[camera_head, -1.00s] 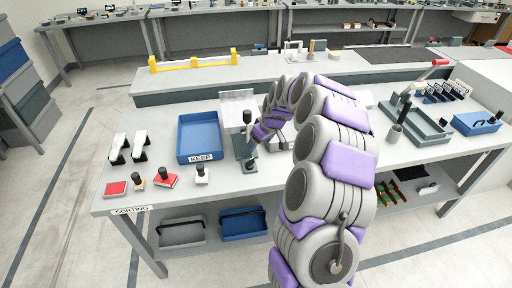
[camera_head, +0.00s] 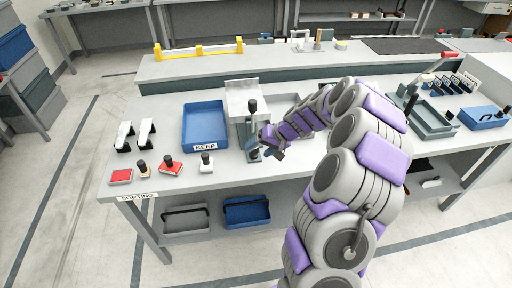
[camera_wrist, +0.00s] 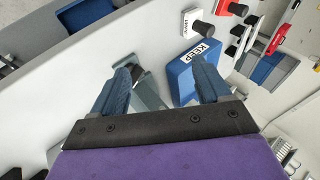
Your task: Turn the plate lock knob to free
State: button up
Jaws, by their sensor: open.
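A grey fixture (camera_head: 241,103) stands on the bench right of the blue KEEP tray. It has an upright black-topped handle (camera_head: 252,106) and a small dark knob (camera_head: 254,155) low at its front. No label shows which of these is the plate lock knob. My gripper (camera_head: 262,148) is at the fixture's front right, close to the low knob; contact cannot be told. In the wrist view my gripper (camera_wrist: 162,84) is open, its two blue-grey fingers wide apart. Part of the grey fixture (camera_wrist: 151,90) shows between them; the knob is not clear there.
The blue KEEP tray (camera_head: 186,138) is left of the fixture. Several stamps, including a white block (camera_head: 206,168), stand along the front edge. A grey tray fixture with a red-handled lever (camera_head: 447,55) is at the right.

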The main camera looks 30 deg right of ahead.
jog(key=s+f+m+t+y, duration=0.1)
jog(key=m, duration=0.3)
jog(key=m+t+h, duration=0.3)
jog(key=m+t, duration=0.4)
jog(key=m, duration=1.8)
send_near(255, 151)
jog(key=b+x, duration=0.2)
jog(key=x, duration=0.6)
jog(key=shift+w+a+f+b, duration=0.2)
jog(key=shift+w+b, duration=0.1)
jog(key=shift+b, duration=0.05)
jog(key=shift+x, duration=0.8)
jog(key=shift+r, duration=0.1)
jog(key=c, duration=1)
jog(key=shift+o, duration=0.2)
